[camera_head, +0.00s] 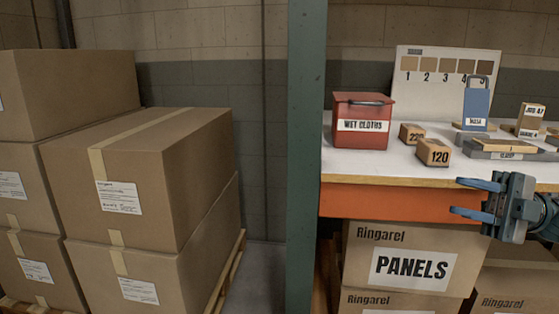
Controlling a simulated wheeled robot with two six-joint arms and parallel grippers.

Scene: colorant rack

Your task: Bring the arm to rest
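My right gripper (458,197) comes in from the right edge, in front of the white worktable's front edge (400,177). Its two blue-grey fingers point left and stand apart, with nothing between them. It appears apart from the boxes and blocks on the table. Part of my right arm is cut off by the right edge. My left gripper and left arm are not in view.
On the table stand a red "WET CLOTHS" box (362,139), blocks marked 220 (412,133) and 120 (433,153), a blue upright holder (476,105) and a swatch board (420,95). A green post (305,160) separates the table from stacked cartons (165,190).

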